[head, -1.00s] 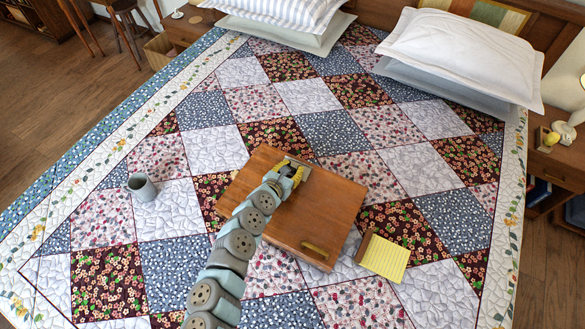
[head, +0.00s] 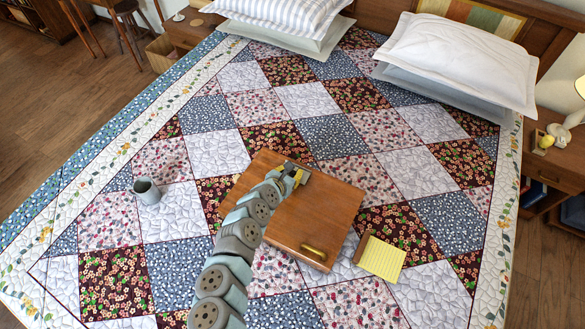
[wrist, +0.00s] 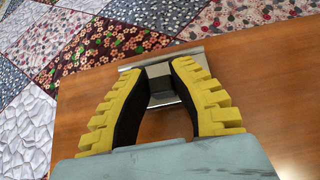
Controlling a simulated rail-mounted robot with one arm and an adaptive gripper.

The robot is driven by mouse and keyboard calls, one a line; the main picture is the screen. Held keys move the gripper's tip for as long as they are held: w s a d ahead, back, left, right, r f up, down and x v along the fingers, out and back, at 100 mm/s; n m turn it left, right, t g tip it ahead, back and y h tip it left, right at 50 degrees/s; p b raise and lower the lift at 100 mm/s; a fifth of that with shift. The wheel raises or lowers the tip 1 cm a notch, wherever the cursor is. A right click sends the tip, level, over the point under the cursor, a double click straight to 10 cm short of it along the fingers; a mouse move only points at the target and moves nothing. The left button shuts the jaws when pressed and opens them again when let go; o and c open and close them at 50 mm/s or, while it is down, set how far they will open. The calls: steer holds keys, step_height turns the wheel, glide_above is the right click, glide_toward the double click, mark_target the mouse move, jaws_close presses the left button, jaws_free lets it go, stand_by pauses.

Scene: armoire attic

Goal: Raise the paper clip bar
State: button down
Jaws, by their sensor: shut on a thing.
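The paper clip bar shows in the wrist view as a dark grey block (wrist: 160,84) on a metal plate (wrist: 186,56) at the edge of a brown wooden board (wrist: 245,85). In the head view the board (head: 325,215) lies on the bed, with the clip at its far edge. My gripper (wrist: 160,78) has yellow ridged fingers with dark inner pads. Its tips are shut on the bar from both sides. In the head view my gripper (head: 292,175) is over the board's far edge, and the fingers and arm partly hide the clip. I cannot tell how far the bar is raised.
A brass handle (head: 314,252) is at the board's near edge. A yellow notepad (head: 382,258) lies just right of the board. A grey mug (head: 147,191) stands on the quilt to the left. White pillows (head: 462,58) lie at the head of the bed. The quilt around the board is mostly clear.

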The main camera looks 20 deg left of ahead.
mark_target(297, 169)
steer(key=shift+w+d+r+g+p, duration=0.1)
steer(key=shift+w+r+g+p, duration=0.3)
steer(key=shift+g+p, duration=0.5)
steer(key=shift+w+r+g, duration=0.15)
steer(key=shift+g, duration=0.65)
steer(key=shift+b, duration=0.45)
steer(key=shift+w+g+b, duration=0.15)
steer(key=shift+g+b, duration=0.45)
steer(key=shift+b, duration=0.2)
steer(key=g+b, duration=0.1)
steer(key=b, duration=0.1)
steer(key=g+b, duration=0.1)
steer(key=b, duration=0.2)
steer(key=shift+w+r+y, duration=0.2)
steer(key=shift+w+y, duration=0.1)
steer(key=shift+w, duration=0.05)
steer(key=shift+g+b, duration=0.3)
steer(key=shift+b, duration=0.35)
steer(key=b, duration=0.1)
steer(key=g+b, duration=0.1)
steer(key=b, duration=0.1)
steer(key=shift+w+d+r, duration=0.1)
steer(key=shift+w+r, duration=0.1)
steer(key=shift+w, duration=0.1)
steer(key=shift+w+r+g+b, duration=0.1)
steer(key=shift+g+b, duration=0.4)
steer(key=shift+b, duration=0.05)
